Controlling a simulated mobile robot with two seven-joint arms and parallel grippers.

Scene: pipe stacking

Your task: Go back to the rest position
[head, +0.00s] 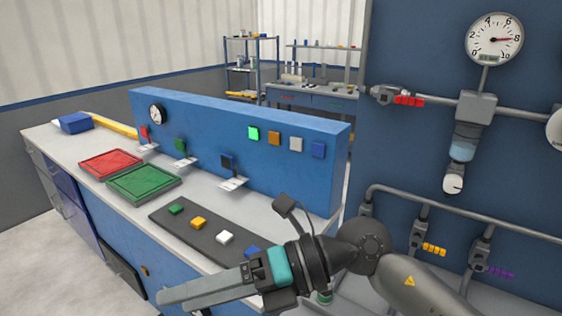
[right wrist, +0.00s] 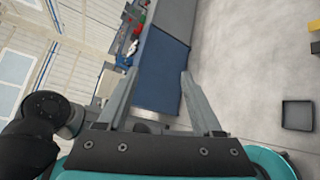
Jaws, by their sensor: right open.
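My right gripper (head: 205,290) reaches in from the lower right of the head view and points left, in front of the workbench. Its two long grey fingers also show in the right wrist view (right wrist: 158,85), spread apart with nothing between them. My left gripper is in neither view. My right forearm and wrist hide the bench's near right part.
The workbench (head: 60,134) carries a red tray (head: 110,163), a green tray (head: 144,183) and a dark strip with coloured blocks (head: 198,222). A blue panel (head: 290,170) stands behind. Pipes and a gauge (head: 494,40) are on the right wall. A dark bin (right wrist: 297,115) stands on open floor.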

